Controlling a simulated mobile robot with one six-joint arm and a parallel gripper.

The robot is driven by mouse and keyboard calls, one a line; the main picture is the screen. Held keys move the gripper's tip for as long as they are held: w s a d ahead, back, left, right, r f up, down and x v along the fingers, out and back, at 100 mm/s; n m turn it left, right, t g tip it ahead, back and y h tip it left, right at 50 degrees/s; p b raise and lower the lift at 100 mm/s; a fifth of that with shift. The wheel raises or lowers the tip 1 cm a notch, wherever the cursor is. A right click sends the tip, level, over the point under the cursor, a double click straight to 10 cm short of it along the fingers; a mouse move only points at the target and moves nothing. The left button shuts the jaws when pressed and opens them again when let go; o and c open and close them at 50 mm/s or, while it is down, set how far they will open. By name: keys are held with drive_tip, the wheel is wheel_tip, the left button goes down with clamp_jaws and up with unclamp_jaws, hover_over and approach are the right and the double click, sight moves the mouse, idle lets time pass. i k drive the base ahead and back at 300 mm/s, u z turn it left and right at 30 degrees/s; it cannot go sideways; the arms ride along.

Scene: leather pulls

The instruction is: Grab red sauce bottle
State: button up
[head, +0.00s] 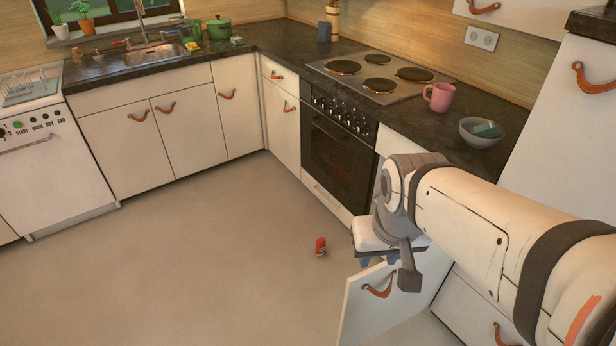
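A small red object (320,245) with a pale patch is on the floor in front of the oven. It may be the red sauce bottle, but it is too small to be sure. No other red bottle shows. My gripper (390,262) is at the end of my white arm, to the right of the red object and apart from it in the picture. One dark finger points down; the rest is partly hidden by my wrist, so I cannot tell whether it is open or holds anything.
A cabinet door (365,308) with a leather pull stands open below my gripper. The stove (380,78), pink mug (438,97) and grey bowl (481,132) are on the right counter. The floor (180,260) at left and middle is clear.

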sight(321, 241)
drive_tip(key=z, duration=0.05)
drive_tip(key=i, duration=0.2)
drive_tip(key=u, duration=1.85)
drive_tip(key=i, duration=2.2)
drive_tip(key=z, duration=3.2)
